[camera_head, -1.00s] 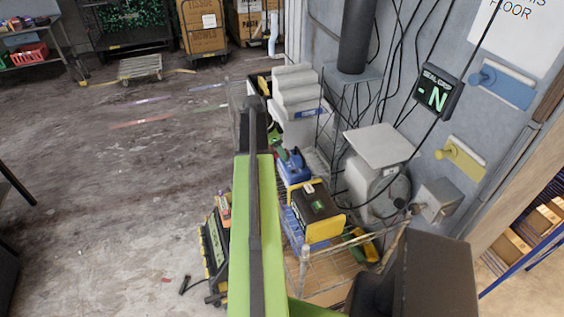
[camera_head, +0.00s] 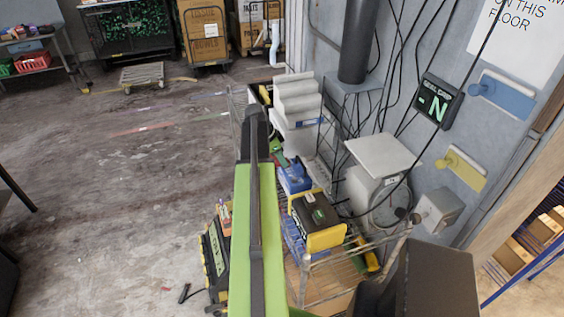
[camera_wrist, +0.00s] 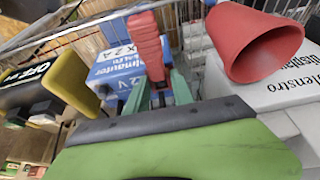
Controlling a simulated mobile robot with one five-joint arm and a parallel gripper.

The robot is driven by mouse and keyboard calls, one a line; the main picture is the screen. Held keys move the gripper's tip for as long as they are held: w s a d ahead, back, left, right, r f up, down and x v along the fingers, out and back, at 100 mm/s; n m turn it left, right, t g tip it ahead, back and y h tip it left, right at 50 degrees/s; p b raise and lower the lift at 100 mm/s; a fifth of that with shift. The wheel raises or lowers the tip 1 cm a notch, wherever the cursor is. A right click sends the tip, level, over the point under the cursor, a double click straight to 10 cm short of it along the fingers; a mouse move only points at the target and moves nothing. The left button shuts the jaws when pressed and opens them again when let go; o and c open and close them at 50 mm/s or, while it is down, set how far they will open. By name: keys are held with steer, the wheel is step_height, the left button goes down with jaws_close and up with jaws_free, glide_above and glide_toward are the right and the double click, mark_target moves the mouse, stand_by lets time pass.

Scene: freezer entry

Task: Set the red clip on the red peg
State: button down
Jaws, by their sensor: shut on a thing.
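In the wrist view my gripper (camera_wrist: 158,88) has its two green fingers closed on a red block-like piece, which looks like the red clip (camera_wrist: 147,42). The clip stands out past the fingertips, in front of a blue box. In the head view my arm covers most of the gripper, and I cannot make out the clip for certain. No red peg is identifiable. The wall carries a blue peg plate (camera_head: 502,96) and a yellow peg plate (camera_head: 461,168).
A wire cart (camera_head: 345,283) holds a black-and-yellow case (camera_head: 316,214), a blue box (camera_head: 294,177) and stacked white boxes (camera_head: 297,104). A hollow red cone (camera_wrist: 250,42) lies close right of the clip. A scale (camera_head: 383,155) stands by the wall.

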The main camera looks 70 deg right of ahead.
step_height(320, 180, up, 5)
steer(key=p, duration=0.4)
steer(key=shift+p, duration=0.4)
steer(key=s+a+r+p, duration=0.8)
steer(key=r+p, duration=0.2)
steer(key=shift+a, duration=0.25)
